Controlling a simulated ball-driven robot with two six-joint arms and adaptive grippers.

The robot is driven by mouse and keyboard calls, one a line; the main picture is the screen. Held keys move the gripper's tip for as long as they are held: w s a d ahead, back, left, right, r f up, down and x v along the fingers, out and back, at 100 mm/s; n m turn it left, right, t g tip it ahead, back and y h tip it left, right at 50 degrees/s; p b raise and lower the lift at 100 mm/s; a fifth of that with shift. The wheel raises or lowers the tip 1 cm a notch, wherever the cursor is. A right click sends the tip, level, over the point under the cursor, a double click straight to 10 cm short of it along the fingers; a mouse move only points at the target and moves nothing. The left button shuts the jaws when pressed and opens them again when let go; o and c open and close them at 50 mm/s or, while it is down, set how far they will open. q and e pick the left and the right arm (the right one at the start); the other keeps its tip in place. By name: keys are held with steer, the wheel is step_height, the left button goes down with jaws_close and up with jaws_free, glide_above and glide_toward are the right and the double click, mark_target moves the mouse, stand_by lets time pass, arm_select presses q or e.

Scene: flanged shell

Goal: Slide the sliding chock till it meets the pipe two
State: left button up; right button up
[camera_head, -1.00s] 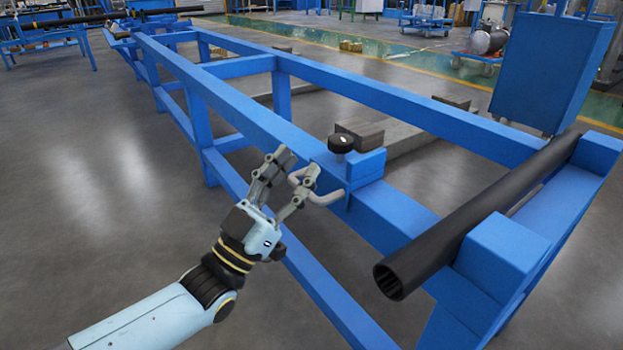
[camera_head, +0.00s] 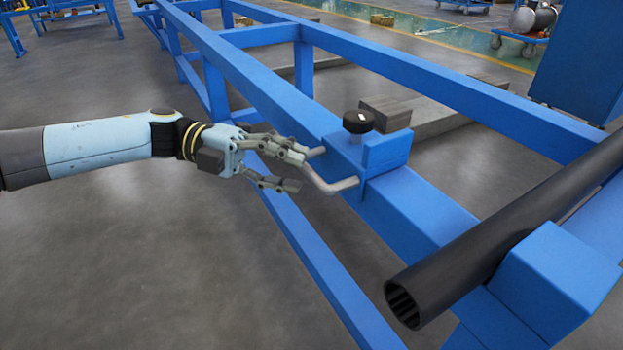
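The sliding chock (camera_head: 388,151) is a blue block on the near blue rail, with a black knob (camera_head: 358,121) and a bent grey handle (camera_head: 326,187) on its left side. A dark hollow pipe (camera_head: 480,255), which I take as pipe two, lies at the lower right against another blue block. A stretch of bare rail separates the chock from the pipe. My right gripper is out of view.
The long blue frame (camera_head: 225,75) runs from the back left to the lower right. A fixed blue block (camera_head: 553,280) sits beside the pipe. Grey beams (camera_head: 440,122) lie behind the rail. The floor at the lower left is clear.

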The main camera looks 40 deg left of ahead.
mark_target(304, 174)
arm_select(q)
steer(key=shift+b+x, duration=0.35)
steer(key=shift+x, duration=1.55)
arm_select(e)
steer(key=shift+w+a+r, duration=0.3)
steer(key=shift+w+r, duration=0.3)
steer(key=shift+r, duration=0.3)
arm_select(q)
jaws_close()
